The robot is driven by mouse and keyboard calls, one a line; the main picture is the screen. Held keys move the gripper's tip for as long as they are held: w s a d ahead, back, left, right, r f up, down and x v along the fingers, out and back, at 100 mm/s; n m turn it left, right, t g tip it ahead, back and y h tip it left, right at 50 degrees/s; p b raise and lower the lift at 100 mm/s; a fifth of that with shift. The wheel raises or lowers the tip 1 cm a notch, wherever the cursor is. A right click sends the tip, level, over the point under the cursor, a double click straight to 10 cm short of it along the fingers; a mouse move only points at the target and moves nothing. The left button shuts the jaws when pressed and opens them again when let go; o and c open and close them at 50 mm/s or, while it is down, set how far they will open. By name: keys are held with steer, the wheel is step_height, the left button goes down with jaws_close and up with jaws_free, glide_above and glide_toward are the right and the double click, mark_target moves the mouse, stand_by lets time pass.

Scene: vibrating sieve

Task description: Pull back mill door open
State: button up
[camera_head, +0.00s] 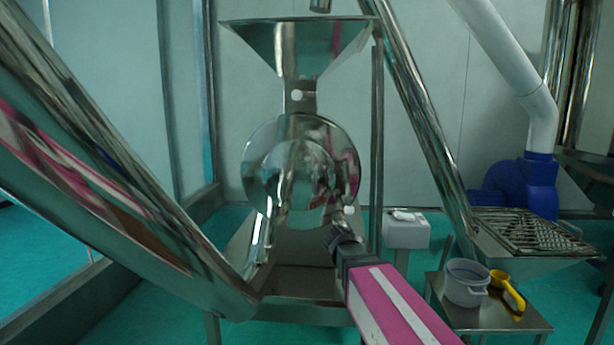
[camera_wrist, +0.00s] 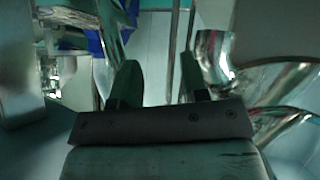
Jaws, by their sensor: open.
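The mill is a shiny metal machine in the middle of the head view, with a round polished door (camera_head: 290,165) on its front below a funnel hopper (camera_head: 285,45). The door looks shut against the round housing, but reflections make this hard to tell. My gripper (camera_head: 342,232) is at the lower right of the door, in front of the mill; whether it touches anything cannot be told. In the wrist view my gripper (camera_wrist: 158,82) has its two dark fingers apart with nothing between them. A small white knob (camera_head: 350,210) shows close to the gripper.
A large metal chute (camera_head: 130,200) slants across the left. At right, a low table (camera_head: 500,318) holds a white bucket (camera_head: 466,283) and a yellow scoop (camera_head: 508,290). A white box (camera_head: 407,233), a sieve grate (camera_head: 530,232) and a blue blower (camera_head: 530,185) stand behind.

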steer(key=w+a+r+t, duration=0.4)
steer(key=a+r, duration=0.3)
steer(key=r, duration=0.3)
steer(key=t+y, duration=0.2)
steer(key=t, duration=0.2)
glide_toward(315, 175)
steer(key=w, duration=0.3)
steer(key=w+d, duration=0.1)
steer(key=w, duration=0.3)
steer(key=w+d, duration=0.1)
steer(key=w, duration=0.2)
steer(key=shift+w+f, duration=0.2)
steer(key=shift+w, duration=0.05)
jaws_close()
